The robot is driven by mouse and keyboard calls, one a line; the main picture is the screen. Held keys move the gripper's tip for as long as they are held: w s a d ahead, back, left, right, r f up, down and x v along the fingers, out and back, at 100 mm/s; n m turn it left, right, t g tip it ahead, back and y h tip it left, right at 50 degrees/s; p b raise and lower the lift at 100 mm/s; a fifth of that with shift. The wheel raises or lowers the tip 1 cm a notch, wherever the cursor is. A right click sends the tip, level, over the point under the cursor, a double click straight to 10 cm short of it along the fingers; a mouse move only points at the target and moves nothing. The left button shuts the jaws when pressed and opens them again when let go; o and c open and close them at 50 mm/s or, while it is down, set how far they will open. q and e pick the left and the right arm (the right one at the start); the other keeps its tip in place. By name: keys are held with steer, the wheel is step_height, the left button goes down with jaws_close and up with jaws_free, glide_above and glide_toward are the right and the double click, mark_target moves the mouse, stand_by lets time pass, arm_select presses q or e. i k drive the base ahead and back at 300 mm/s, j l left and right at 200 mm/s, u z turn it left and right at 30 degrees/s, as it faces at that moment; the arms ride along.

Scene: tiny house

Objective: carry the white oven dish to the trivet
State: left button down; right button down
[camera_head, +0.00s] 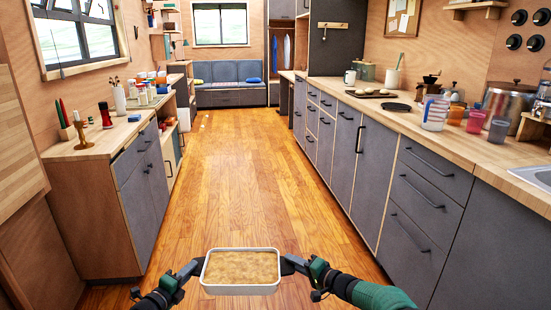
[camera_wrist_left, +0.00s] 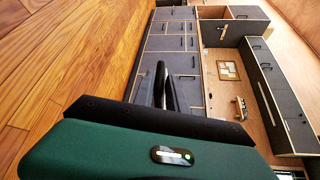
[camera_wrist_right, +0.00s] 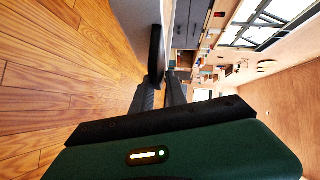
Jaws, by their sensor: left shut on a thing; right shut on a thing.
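The white oven dish (camera_head: 241,290) is rectangular with rounded corners and holds a light brown filling. It hangs level above the floor, in front of me at the bottom of the head view. My left gripper (camera_head: 198,266) is shut on its left end. My right gripper (camera_head: 287,264) is shut on its right end. The left wrist view shows dark fingers (camera_wrist_left: 165,88), and the right wrist view also shows dark fingers (camera_wrist_right: 160,85). A flat round black disc, which looks like the trivet (camera_head: 395,106), lies on the right counter, well ahead of both grippers.
The wooden floor (camera_head: 218,175) ahead is clear between the two cabinet rows. On the right counter (camera_head: 425,148), a striped jug (camera_head: 434,113), cups and a big pot (camera_head: 507,102) stand nearer than the disc. A tray (camera_head: 371,94) lies beyond it. The left counter (camera_head: 95,143) holds mills and jars.

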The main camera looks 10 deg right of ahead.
mark_target(391, 106)
steer(key=i, duration=1.25)
steer(key=i+z, duration=0.4)
steer(key=i+j+z, duration=0.15)
steer(key=z, duration=0.25)
steer(key=i+j, duration=0.05)
steer(key=i, duration=0.05)
